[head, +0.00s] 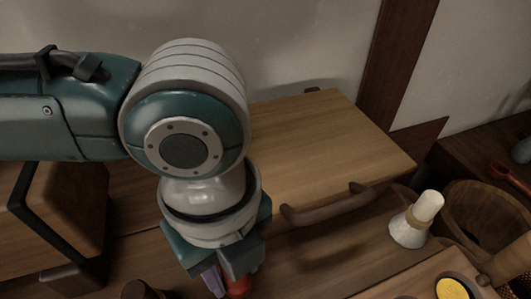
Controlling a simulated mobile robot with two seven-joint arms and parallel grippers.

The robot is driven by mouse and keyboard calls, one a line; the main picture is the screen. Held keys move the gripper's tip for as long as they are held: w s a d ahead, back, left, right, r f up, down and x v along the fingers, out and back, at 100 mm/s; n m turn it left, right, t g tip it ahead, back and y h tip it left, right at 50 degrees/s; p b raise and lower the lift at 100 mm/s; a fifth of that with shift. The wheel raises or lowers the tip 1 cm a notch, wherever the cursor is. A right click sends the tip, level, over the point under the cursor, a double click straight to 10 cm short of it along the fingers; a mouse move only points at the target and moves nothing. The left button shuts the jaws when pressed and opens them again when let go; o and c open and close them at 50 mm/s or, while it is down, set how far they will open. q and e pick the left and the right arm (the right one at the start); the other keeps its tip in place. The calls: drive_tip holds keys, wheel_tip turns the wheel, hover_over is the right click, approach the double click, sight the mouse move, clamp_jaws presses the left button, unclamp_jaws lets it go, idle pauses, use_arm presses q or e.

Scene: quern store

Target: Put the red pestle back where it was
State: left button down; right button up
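My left arm comes in from the left, and its gripper (225,283) points down at the bottom edge of the head view. One lilac finger shows; the fingertips are cut off by the frame. A red thing (237,288), perhaps the red pestle, shows just below the gripper body, beside the lilac finger. Most of it is hidden or out of frame, so I cannot tell whether the fingers grip it. My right gripper is not in view.
A wooden box with a curved handle (325,205) stands behind the gripper. At right are a white brush (417,220), a wooden bowl (483,208), a red-ended utensil (508,175) and a board holding a yellow disc (452,289). A dark round thing (140,290) is at bottom left.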

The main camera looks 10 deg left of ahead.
use_arm(q)
drive_tip(key=shift+f, duration=0.15)
drive_tip(key=shift+f, duration=0.1)
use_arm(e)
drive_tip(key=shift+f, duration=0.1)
use_arm(q)
drive_tip(key=shift+c, duration=2.2)
unclamp_jaws()
